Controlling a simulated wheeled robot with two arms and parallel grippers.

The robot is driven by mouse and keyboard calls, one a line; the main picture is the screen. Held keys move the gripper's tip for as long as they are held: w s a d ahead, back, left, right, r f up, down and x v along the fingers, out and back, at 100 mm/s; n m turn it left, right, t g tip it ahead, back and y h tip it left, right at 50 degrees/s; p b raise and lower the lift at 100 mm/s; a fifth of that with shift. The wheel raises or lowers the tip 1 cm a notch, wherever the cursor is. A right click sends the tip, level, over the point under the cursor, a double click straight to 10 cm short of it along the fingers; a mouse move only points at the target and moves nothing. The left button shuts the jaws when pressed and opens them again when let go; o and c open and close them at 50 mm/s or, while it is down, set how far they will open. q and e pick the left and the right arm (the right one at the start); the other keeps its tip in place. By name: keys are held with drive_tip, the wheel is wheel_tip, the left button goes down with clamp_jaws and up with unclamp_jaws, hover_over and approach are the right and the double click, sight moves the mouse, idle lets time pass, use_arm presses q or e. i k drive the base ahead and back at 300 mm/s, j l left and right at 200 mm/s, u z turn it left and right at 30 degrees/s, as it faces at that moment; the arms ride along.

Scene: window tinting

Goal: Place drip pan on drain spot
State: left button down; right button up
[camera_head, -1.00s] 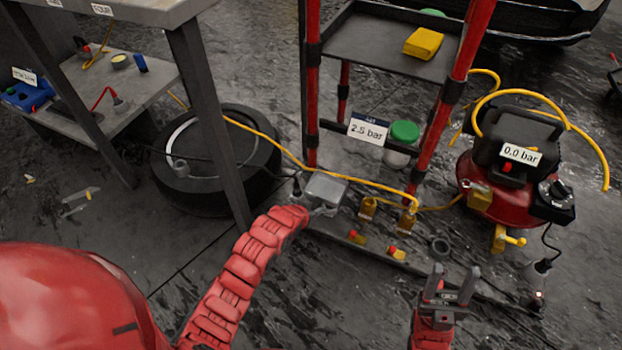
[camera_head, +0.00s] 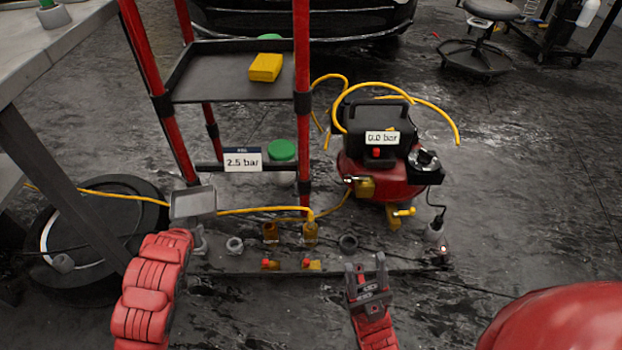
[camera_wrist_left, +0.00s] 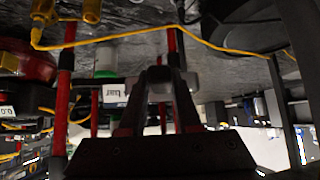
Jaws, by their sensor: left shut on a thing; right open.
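The drip pan, a small shallow grey square tray (camera_head: 193,202), is in the head view, in front of the red rack's left post. My left gripper (camera_head: 199,238) is shut on its near edge and holds it up roughly level. In the left wrist view the dark fingers (camera_wrist_left: 157,88) show with part of the pan (camera_wrist_left: 203,81) behind them. My right gripper (camera_head: 368,272) is open and empty, low in front of the rail of fittings. The compressor (camera_head: 385,175) stands right of the rack, with a yellow valve (camera_head: 400,214) at its lower front. No marked drain spot can be made out.
A floor rail (camera_head: 225,262) carries several fittings. A yellow hose (camera_head: 262,210) runs behind the pan. The rack (camera_head: 203,88) has a yellow block on its shelf. A tyre (camera_head: 85,210) and table leg stand left. Open floor lies right of the compressor.

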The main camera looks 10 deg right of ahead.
sight(394, 253)
drive_tip(key=l+u, duration=0.1)
drive_tip(key=l, duration=0.4)
drive_tip(key=l+u, duration=0.1)
drive_tip(key=l, duration=0.35)
drive_tip(key=l+u, duration=0.15)
drive_tip(key=l, duration=0.3)
drive_tip(key=k+l+u, duration=0.1)
drive_tip(key=l, duration=0.4)
drive_tip(key=k+l+u, duration=0.1)
drive_tip(key=l, duration=0.35)
drive_tip(key=k+l+u, duration=0.1)
drive_tip(key=l, duration=0.35)
drive_tip(key=k+l+u, duration=0.15)
drive_tip(key=l, duration=0.3)
